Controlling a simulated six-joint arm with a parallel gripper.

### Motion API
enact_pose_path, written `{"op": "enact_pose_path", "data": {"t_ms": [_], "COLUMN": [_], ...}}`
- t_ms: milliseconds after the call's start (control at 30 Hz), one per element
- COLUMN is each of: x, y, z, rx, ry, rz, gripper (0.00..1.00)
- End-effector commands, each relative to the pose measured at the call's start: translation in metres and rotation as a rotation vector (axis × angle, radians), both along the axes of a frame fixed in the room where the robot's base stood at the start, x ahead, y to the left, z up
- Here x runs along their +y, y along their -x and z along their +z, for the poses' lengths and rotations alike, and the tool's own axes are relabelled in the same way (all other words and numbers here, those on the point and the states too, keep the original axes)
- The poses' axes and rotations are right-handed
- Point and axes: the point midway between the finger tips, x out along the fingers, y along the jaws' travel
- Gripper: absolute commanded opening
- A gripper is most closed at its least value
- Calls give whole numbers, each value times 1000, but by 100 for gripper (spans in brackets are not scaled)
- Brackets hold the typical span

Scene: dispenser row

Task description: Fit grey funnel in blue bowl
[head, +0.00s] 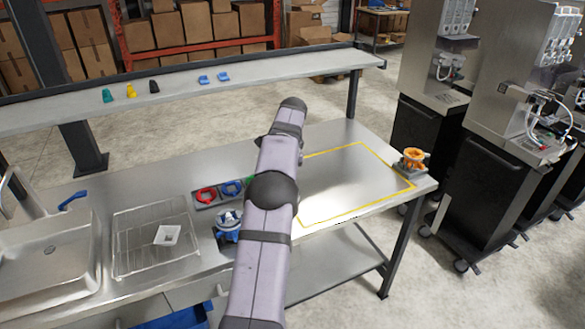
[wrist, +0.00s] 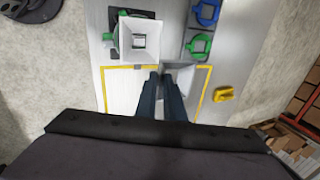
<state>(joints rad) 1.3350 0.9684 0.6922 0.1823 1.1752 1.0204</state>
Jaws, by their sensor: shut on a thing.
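The blue bowl (head: 228,233) stands on its base at the table's near side, just left of my arm in the head view. It is not seen in the wrist view. In the wrist view my gripper (wrist: 164,77) is shut on the pale grey, square-mouthed funnel (wrist: 181,77), over the yellow-outlined area. The fingers hide part of the funnel. In the head view my arm hides the gripper and the held funnel.
Another pale square funnel (wrist: 140,38) sits in a green holder. A tray holds red (head: 206,195), blue (head: 231,187) and green (wrist: 199,45) rings. An orange bowl (head: 414,155) stands at the right corner. A wire basket (head: 150,258) holds a white piece. The yellow-outlined area (head: 350,195) looks clear.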

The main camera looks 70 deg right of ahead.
Motion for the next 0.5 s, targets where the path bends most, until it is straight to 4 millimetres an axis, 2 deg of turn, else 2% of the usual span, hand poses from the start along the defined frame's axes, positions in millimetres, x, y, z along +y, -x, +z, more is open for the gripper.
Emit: {"op": "enact_pose_path", "data": {"t_ms": [100,500], "x": [15,68], "y": [-16,-61], "z": [2,-4], "rx": [-1,-9], "ry": [0,8], "rz": [9,27], "gripper": [0,0]}}
